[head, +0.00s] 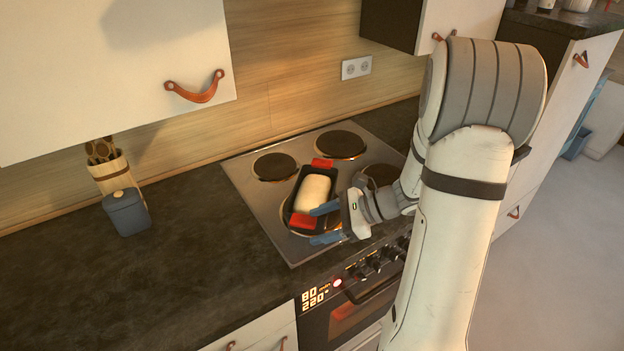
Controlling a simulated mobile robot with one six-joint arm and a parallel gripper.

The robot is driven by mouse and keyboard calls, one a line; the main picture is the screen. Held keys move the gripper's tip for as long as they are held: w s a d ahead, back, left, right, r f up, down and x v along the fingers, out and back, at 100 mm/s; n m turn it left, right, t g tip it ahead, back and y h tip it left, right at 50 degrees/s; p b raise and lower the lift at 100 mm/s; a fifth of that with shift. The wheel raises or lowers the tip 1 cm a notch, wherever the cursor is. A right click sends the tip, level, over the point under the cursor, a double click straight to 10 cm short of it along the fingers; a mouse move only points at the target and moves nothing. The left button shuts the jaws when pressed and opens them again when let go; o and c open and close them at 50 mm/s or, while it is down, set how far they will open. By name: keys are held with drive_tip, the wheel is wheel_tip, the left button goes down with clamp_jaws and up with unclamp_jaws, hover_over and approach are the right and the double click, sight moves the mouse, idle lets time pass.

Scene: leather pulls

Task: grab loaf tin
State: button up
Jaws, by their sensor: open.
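The loaf tin (293,196) is dark with red grips at both ends and holds a pale loaf (313,193). It sits on the steel cooktop, over the front left hot plate. My gripper (321,225) has blue fingers spread apart. It is at the near end of the tin, by the near red grip (303,221). One finger appears beside or over the tin's near right corner, the other lies nearer to the front edge. I cannot tell whether either finger touches the tin.
The cooktop (262,211) has several dark hot plates. A blue canister (127,211) and a utensil holder (112,173) stand on the dark counter (190,245) at left, with clear counter in front. A wall cabinet (110,70) hangs above. The oven (345,310) is below.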

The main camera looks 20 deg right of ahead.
sight(305, 218)
drive_tip(key=w+d+m+t, duration=0.3)
drive_tip(key=shift+y, duration=0.3)
drive_tip(key=p+x, duration=0.1)
drive_tip(key=x, duration=0.1)
drive_tip(key=p+x, duration=0.1)
drive_tip(key=x, duration=0.2)
drive_tip(key=f+p+x, duration=0.1)
drive_tip(key=x, duration=0.1)
drive_tip(key=shift+s+a+f, duration=0.15)
drive_tip(key=shift+a, duration=0.05)
clamp_jaws()
